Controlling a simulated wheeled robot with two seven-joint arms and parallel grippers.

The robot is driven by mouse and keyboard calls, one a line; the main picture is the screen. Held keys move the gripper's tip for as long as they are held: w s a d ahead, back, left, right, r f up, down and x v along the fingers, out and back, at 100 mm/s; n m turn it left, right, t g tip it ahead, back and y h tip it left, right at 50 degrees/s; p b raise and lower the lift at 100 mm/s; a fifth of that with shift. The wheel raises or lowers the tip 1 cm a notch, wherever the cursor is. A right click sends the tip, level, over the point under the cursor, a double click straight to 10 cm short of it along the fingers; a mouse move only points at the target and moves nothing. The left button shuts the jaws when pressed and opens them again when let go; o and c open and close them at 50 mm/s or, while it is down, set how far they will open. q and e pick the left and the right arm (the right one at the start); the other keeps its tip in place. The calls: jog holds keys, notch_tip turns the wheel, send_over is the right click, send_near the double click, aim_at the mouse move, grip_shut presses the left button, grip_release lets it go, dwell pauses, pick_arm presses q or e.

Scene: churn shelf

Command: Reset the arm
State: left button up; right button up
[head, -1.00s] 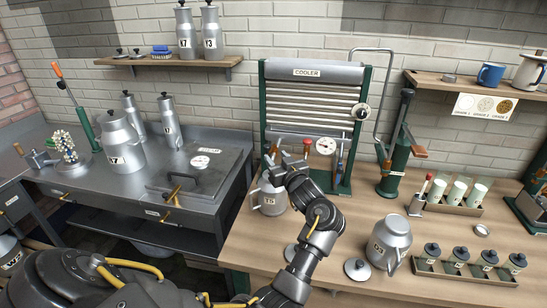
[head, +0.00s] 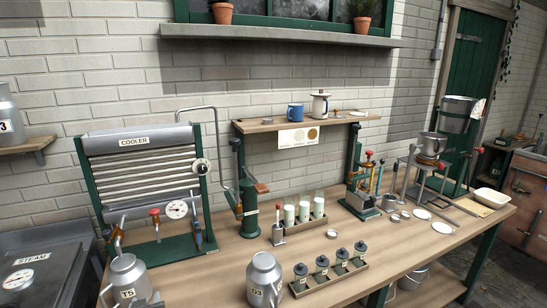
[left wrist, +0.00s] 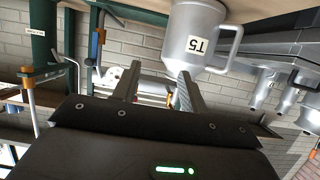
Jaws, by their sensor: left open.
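My left gripper (head: 150,302) shows only a little at the bottom edge of the head view, in front of the grey milk can labelled T5 (head: 127,277). In the left wrist view the gripper (left wrist: 156,88) has its two fingers apart, with nothing held between them. That view is upside down, and the T5 can (left wrist: 200,45) appears beyond the right finger. I cannot tell whether the finger touches the can. The rest of the left arm is out of the head view. My right gripper is in neither current view.
The cooler (head: 145,170) stands behind the T5 can. A can labelled D3 (head: 264,280) and a rack of small jars (head: 328,280) are on the wooden bench (head: 400,255). A green hand pump (head: 246,205) stands behind them. The bench front right is fairly clear.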

pick_arm(q)
jog(key=s+d+f+m+g+h, duration=0.2)
jog(key=s+d+f+g, duration=0.15)
jog(key=s, duration=0.75)
jog(key=s+d+f+m+g+h, duration=0.2)
jog(key=s+d+f+m+g, duration=0.15)
jog(key=s, duration=0.65)
jog(key=s+d+f+m+g+h, duration=0.15)
jog(key=s+d+f, duration=0.25)
jog(key=s, duration=0.7)
notch_tip(320, 180, down, 27)
jog(key=s+g, duration=0.2)
jog(key=s+a+f+g+b, duration=0.1)
jog(key=s+a+f, duration=0.2)
jog(key=s+f, duration=1.3)
jog(key=shift+a, duration=0.15)
